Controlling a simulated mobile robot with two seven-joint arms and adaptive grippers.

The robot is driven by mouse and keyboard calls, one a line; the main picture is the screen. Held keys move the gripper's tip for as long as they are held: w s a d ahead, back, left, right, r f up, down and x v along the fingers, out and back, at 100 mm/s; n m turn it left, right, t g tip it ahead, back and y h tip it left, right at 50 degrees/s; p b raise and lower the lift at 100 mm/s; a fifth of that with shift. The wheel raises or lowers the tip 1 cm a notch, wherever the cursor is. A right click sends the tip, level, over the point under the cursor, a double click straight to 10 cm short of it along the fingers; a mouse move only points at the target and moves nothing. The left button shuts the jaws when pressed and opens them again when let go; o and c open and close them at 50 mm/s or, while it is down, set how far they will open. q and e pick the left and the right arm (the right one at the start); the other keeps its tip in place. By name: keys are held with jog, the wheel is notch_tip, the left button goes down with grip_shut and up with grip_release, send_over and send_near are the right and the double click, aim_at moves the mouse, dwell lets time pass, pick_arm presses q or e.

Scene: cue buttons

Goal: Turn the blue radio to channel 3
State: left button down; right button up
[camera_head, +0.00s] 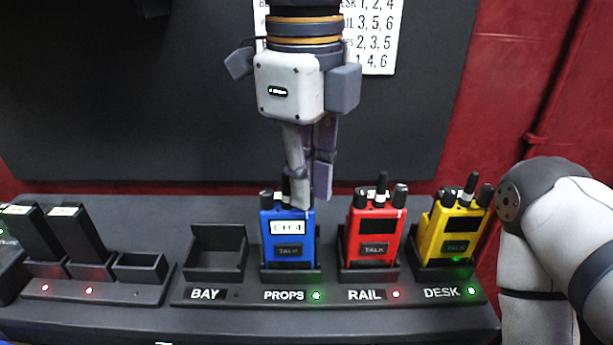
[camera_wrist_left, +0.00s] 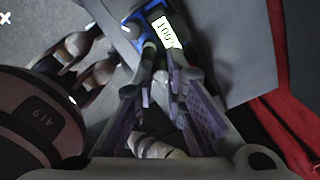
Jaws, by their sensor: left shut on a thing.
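The blue radio (camera_head: 287,238) stands upright in the PROPS slot of the charger rack, with a TALK button on its front. Its small screen (camera_head: 287,227) reads CH4. A dark knob (camera_head: 266,199) shows at its top left, with a stubby antenna beside it. My left gripper (camera_head: 310,195) reaches down from above, shut on the knob at the radio's top right, which the fingers mostly hide. In the left wrist view the fingers (camera_wrist_left: 161,62) meet at the top of the blue radio (camera_wrist_left: 147,14). My right gripper is out of view.
A red radio (camera_head: 375,235) in the RAIL slot and a yellow radio (camera_head: 455,232) in the DESK slot stand to the right. The BAY slot (camera_head: 216,262) is empty. A white number chart (camera_head: 378,40) hangs behind, partly covered by my arm.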

pick_arm(q)
jog(key=shift+n, duration=2.1)
jog(key=c, duration=1.6)
grip_release()
notch_tip(320, 180, up, 12)
jog(key=shift+s, duration=0.15)
